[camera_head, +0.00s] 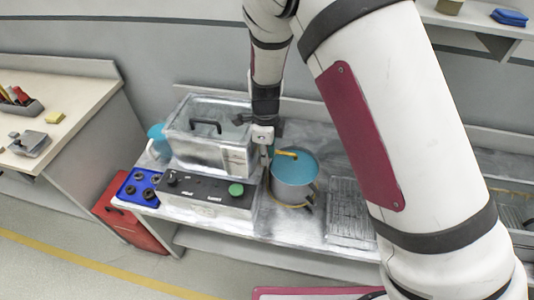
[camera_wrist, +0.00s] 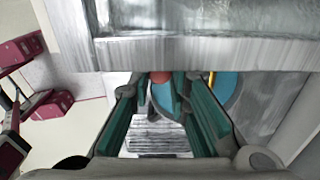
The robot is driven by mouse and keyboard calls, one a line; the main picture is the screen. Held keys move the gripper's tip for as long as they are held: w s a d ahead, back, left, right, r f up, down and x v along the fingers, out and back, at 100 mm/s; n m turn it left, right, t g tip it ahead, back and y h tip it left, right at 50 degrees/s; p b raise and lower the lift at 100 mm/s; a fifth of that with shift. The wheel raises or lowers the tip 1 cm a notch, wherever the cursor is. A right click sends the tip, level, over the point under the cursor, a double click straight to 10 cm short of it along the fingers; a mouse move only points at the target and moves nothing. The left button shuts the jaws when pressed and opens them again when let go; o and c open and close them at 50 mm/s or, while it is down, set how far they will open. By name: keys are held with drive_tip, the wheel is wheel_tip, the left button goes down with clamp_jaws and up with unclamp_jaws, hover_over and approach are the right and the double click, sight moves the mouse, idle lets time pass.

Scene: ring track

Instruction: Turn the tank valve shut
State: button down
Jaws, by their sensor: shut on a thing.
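The tank (camera_head: 205,150) is a grey metal box with a black handle on top, standing on the workbench. Its rim and side fill the top of the wrist view (camera_wrist: 200,52). A small reddish valve handle (camera_wrist: 160,77) shows just below the tank's edge in the wrist view. My gripper (camera_wrist: 160,82) is shut on this valve handle, with a teal-lined finger on each side. In the head view my gripper (camera_head: 269,151) is at the tank's right side, beside the pot. The valve is hidden there, and its turn angle cannot be told.
A grey pot (camera_head: 293,192) with blue contents and a yellow piece at its rim stands close right of my gripper. A control box (camera_head: 205,197) with a green button sits in front of the tank. A blue tray (camera_head: 140,187) is at left, a drain grid (camera_head: 350,210) at right.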

drive_tip(key=shift+a, duration=0.1)
drive_tip(key=c, duration=1.5)
unclamp_jaws()
drive_tip(key=shift+r, duration=0.1)
wheel_tip(320, 180, up, 12)
drive_tip(key=shift+f, duration=0.1)
